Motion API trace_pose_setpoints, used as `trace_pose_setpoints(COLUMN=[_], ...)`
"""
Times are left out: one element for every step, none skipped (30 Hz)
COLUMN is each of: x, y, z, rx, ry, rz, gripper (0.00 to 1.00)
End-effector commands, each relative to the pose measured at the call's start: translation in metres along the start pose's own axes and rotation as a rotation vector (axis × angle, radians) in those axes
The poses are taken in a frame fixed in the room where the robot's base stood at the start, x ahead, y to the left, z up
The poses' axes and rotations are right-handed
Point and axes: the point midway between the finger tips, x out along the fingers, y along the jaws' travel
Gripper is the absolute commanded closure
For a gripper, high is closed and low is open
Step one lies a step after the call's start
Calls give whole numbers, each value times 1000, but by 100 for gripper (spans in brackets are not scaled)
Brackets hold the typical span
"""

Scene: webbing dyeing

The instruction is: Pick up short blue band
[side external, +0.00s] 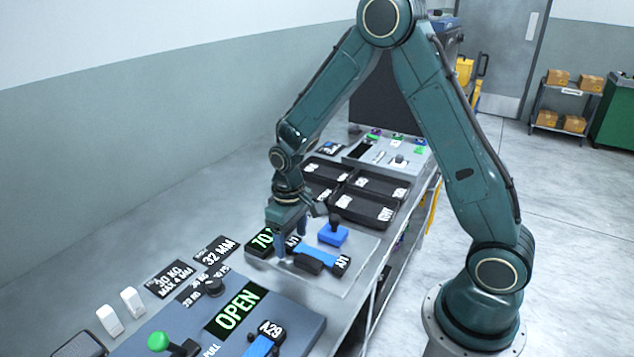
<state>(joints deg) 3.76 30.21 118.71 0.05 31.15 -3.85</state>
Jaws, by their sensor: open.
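A short blue band (316,253) with dark ends lies on a pale flat plate (352,268) on the bench. White characters, perhaps A11, show on its right end. My gripper (290,240) points down at the left end of this band, its fingers open. The fingers partly hide that end, and I cannot tell whether they touch it. Another blue piece (260,346) with a black end marked A29 sits in the grey device at the front; its lower part is cut off by the picture edge.
A blue block with a black knob (334,232) stands just behind the band. A lit display reading 70 (261,241) is left of my gripper. Black trays (372,210) lie behind. The grey device (300,322) with an OPEN display and a green knob (158,341) is in front.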

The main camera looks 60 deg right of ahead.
Motion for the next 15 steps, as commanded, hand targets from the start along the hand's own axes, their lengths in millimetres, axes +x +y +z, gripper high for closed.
trace_pose_setpoints(x=[0,0,0,0,0,0,0,0,0,0,0,0,0,0,0], y=[0,0,0,0,0,0,0,0,0,0,0,0,0,0,0], z=[0,0,0,0,0,0,0,0,0,0,0,0,0,0,0], rx=[0,0,0,0,0,0,0,0,0,0,0,0,0,0,0], ry=[0,0,0,0,0,0,0,0,0,0,0,0,0,0,0], rz=[0,0,0,0,0,0,0,0,0,0,0,0,0,0,0], gripper=[33,33,33,33,33,33,33,33,33,37,43,50,56,62,70])
